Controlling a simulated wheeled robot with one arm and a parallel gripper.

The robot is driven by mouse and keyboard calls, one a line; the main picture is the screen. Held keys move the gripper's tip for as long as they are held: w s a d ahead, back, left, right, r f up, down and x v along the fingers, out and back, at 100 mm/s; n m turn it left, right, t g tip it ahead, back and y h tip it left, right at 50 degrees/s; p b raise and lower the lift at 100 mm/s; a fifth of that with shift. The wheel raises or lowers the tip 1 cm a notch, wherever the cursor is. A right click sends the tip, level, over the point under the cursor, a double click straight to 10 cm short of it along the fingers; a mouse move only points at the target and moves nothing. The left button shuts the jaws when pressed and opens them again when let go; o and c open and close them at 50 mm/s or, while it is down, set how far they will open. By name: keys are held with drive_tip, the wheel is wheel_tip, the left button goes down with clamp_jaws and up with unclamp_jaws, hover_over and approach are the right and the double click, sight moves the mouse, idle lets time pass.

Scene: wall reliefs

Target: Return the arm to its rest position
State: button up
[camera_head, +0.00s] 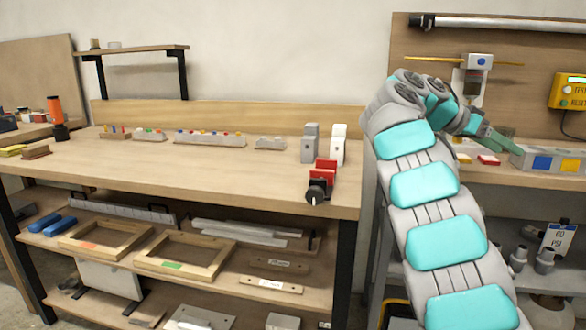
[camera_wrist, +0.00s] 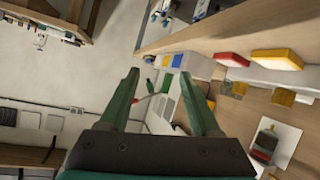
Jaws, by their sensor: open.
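My arm shows in the head view, a thick grey and teal chain rising from the bottom right and bending over to the right at its top. My gripper (camera_head: 497,136) points right, over the right-hand bench, partly hidden by the arm's bend. In the wrist view, my gripper (camera_wrist: 160,95) has its two green fingers spread wide apart. Nothing is held between them. The wrist picture is turned on its side, with bench, wall and floor behind the fingers.
A wooden bench (camera_head: 240,175) with a red vise (camera_head: 322,180) stands left of my arm. A grey box with blue and yellow squares (camera_head: 552,160) sits near the gripper.

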drive_tip(key=s+a+f+n+y, duration=0.4)
drive_tip(key=s+a+f, duration=0.6)
drive_tip(key=s, duration=0.4)
drive_tip(key=s+a+f+n+g+y, duration=0.1)
drive_tip(key=s+a+f+n+y, duration=0.3)
drive_tip(key=s+a+f, duration=0.6)
drive_tip(key=s+a+f+n+y, duration=0.5)
drive_tip(key=s+a+f, duration=0.5)
drive_tip(key=s, duration=0.8)
wheel_tip(320, 180, down, 3)
drive_tip(key=shift+a+f+n+g, duration=0.2)
drive_tip(key=shift+n+g, duration=0.1)
drive_tip(key=shift+n, duration=0.9)
drive_tip(key=shift+w+r, duration=0.1)
